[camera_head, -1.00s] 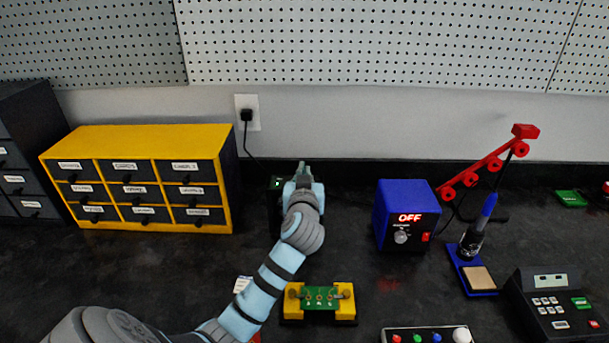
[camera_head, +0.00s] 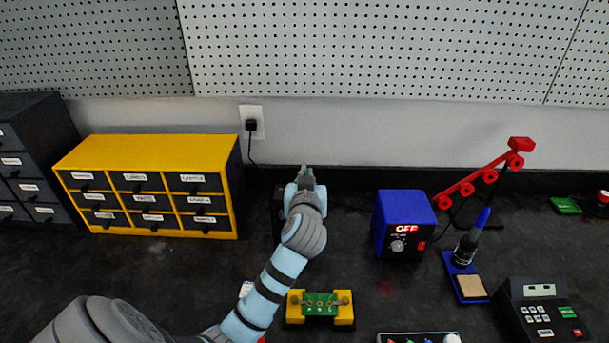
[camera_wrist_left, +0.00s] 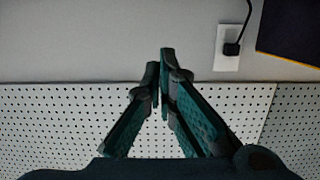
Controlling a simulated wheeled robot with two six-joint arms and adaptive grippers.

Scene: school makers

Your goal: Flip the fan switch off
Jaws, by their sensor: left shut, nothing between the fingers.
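A dark box (camera_head: 277,205) stands against the back of the bench, mostly hidden behind my left arm in the head view. I cannot make out a fan or its switch on it. My left gripper (camera_head: 306,172) is at this box, pointing towards the wall with its fingers shut and empty. In the left wrist view the fingertips (camera_wrist_left: 161,62) meet in front of bare wall, and no fan or switch shows there. Whether the fingers touch the box I cannot tell. My right gripper is not in view.
A yellow drawer cabinet (camera_head: 232,160) stands left and a blue soldering station (camera_head: 392,228) reading OFF stands right. A yellow circuit-board holder (camera_head: 342,310) sits in front, near my left arm. A black plug is in the wall outlet (camera_head: 246,113).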

